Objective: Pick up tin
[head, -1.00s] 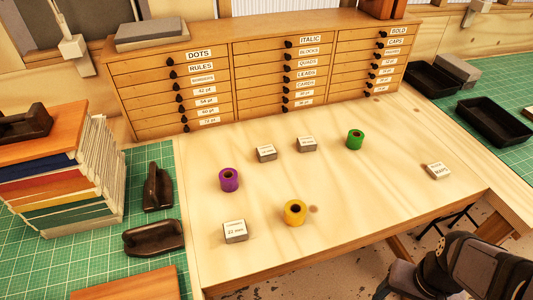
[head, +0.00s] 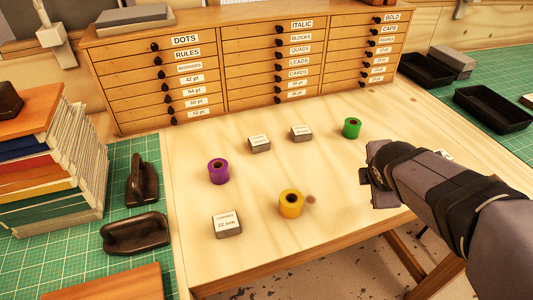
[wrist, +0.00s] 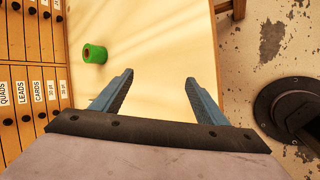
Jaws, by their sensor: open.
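No label that I can read says "tin". Several small grey blocks with white labels lie on the pale wooden table (head: 330,170): a "22 mm" block (head: 227,224), a middle block (head: 259,144), another block (head: 302,134), and a right block (head: 446,155) mostly hidden behind my arm. Purple (head: 218,171), yellow (head: 290,204) and green (head: 352,128) rolls stand among them. My gripper (head: 369,176) is above the table's right part, open and empty. In the wrist view, bare table shows between its fingers (wrist: 159,80), with the green roll (wrist: 94,54) beyond them to the left.
A drawer cabinet (head: 270,70) lines the back of the table. Black trays (head: 492,108) sit on the green mat at right. Books (head: 60,170) and dark tools (head: 136,233) stand at left. The table's middle is mostly clear.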

